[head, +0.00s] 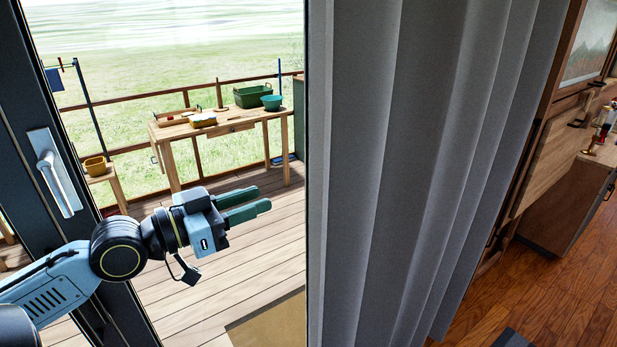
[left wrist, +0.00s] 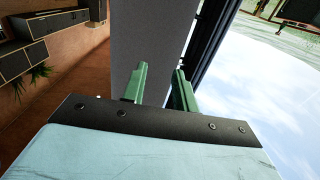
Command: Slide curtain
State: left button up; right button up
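The grey curtain (head: 420,170) hangs in vertical folds over the right part of the glass door, its left edge near the picture's middle. My left gripper (head: 264,198) is in front of the glass, left of that edge, its green fingers pointing right toward the curtain. The fingers are parted and nothing shows between them. In the left wrist view the curtain (left wrist: 150,45) stands as a grey panel beyond the fingertips (left wrist: 160,75), and I see no grip on it. My right gripper is not in view.
The dark door frame with a silver handle (head: 57,178) stands at left, close to my left arm. Through the glass show a deck and a wooden table (head: 222,127). A wooden cabinet (head: 565,205) stands right of the curtain, with free wooden floor (head: 560,290) before it.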

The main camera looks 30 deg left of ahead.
aim_at(309, 182)
pick_arm(q)
jog(key=shift+p+x, duration=0.6)
jog(key=shift+x, duration=0.95)
jog(key=shift+p+x, duration=1.15)
jog(key=shift+x, duration=3.15)
jog(key=shift+d, duration=0.1)
grip_shut()
